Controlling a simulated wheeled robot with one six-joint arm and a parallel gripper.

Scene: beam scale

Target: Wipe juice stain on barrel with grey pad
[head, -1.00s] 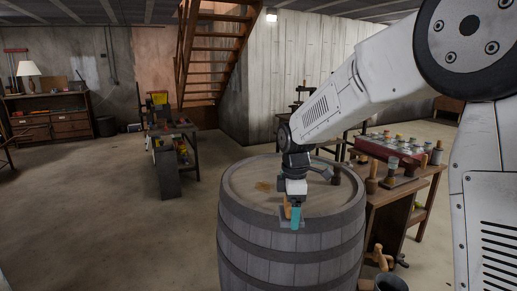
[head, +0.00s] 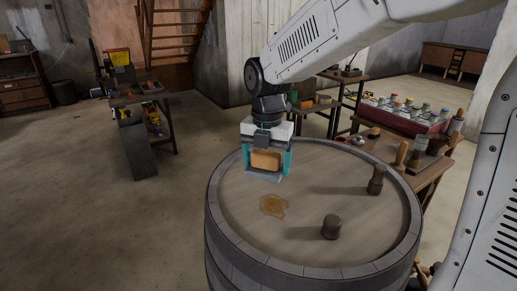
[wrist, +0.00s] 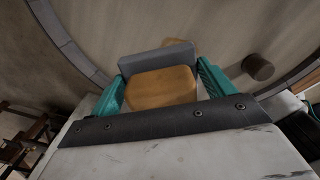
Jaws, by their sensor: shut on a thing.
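My gripper (head: 266,162) is shut on the tan wooden handle (head: 265,161) of the grey pad (head: 264,177), with a teal finger on either side. The pad hangs level, low over the far left part of the barrel top (head: 335,170). I cannot tell whether it touches the wood. The amber juice stain (head: 273,206) lies on the barrel top, just nearer to the camera than the pad. The wrist view shows the handle (wrist: 160,90) between the fingers, the grey pad (wrist: 158,57) beyond it, and part of the stain (wrist: 181,46) past the pad.
A short dark stopper (head: 331,227) and a taller dark peg (head: 376,180) stand on the barrel's right half. A workbench with a red rack of jars (head: 400,115) is behind on the right. Open floor (head: 110,220) lies to the left.

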